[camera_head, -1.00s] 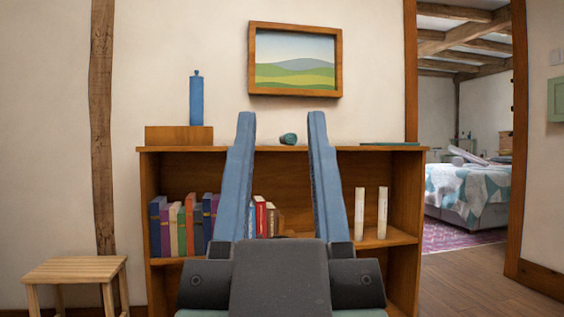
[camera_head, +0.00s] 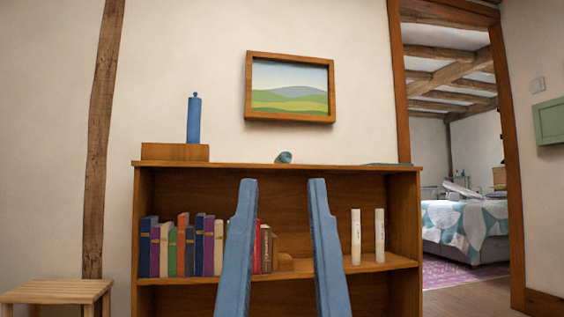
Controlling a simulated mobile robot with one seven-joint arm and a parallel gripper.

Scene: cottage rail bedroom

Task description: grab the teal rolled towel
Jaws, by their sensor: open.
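The teal rolled towel (camera_head: 284,157) lies on top of the wooden bookcase (camera_head: 230,165), near the middle, with one rolled end facing me. My gripper (camera_head: 282,182) is open, with its two blue fingers pointing up and apart. The fingertips show just below the bookcase top in the picture, with the towel above the gap between them. Nothing is between the fingers except the view of the shelf behind. The lower part of my gripper is out of frame.
A blue bottle (camera_head: 194,118) stands on a wooden block (camera_head: 175,152) left of the towel. A flat green item (camera_head: 386,164) lies to its right. Books and two white cylinders (camera_head: 356,237) fill the shelf below. A framed picture (camera_head: 290,87) hangs above. A stool (camera_head: 60,291) stands at left.

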